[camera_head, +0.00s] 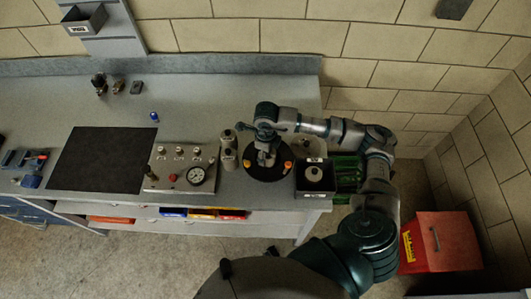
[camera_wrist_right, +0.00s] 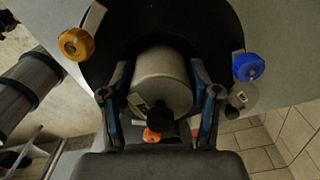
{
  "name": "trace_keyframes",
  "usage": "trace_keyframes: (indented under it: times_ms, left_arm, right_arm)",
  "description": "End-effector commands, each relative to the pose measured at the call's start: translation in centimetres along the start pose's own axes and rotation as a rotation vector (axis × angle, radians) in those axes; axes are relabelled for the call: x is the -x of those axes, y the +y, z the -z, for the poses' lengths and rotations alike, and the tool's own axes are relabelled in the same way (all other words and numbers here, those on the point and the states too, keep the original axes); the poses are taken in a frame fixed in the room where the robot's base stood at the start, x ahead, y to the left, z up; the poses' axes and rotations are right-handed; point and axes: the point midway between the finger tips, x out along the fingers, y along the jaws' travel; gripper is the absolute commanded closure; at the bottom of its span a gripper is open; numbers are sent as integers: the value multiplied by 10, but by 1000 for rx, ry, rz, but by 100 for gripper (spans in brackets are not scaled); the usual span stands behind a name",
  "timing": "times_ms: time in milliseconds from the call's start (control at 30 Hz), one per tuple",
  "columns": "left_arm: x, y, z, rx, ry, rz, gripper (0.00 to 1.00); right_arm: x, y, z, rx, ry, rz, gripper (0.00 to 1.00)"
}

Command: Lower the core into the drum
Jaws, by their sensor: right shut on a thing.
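My right gripper (camera_head: 266,147) reaches in from the right in the head view, over the round black drum (camera_head: 258,177) near the bench's front edge. In the right wrist view its two fingers (camera_wrist_right: 160,110) are shut on the sides of a grey cylindrical core (camera_wrist_right: 158,72) with a dark knob at its near end. The drum's black round (camera_wrist_right: 108,25) lies behind the core in that view. An orange knob (camera_wrist_right: 75,44) and a blue knob (camera_wrist_right: 248,67) show at its sides. I cannot tell how deep the core sits. My left gripper is not in view.
A gauge panel (camera_head: 180,182) and grey cylinders (camera_head: 228,158) stand left of the drum. A black box (camera_head: 315,188) with a pale round part and a green crate (camera_head: 347,172) are close on the right. A dark mat (camera_head: 100,160) lies farther left. A red box (camera_head: 440,243) is on the floor.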

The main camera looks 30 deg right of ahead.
Motion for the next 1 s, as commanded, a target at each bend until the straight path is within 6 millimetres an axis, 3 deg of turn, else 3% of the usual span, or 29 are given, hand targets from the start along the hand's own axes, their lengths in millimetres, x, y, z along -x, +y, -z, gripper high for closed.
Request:
trace_keyframes:
  times_ms: [367, 1000]
  left_arm:
    - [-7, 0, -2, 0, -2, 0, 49]
    - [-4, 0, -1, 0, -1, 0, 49]
  right_arm:
    - [-8, 0, 0, 0, -1, 0, 100]
    - [0, 0, 0, 0, -1, 1, 100]
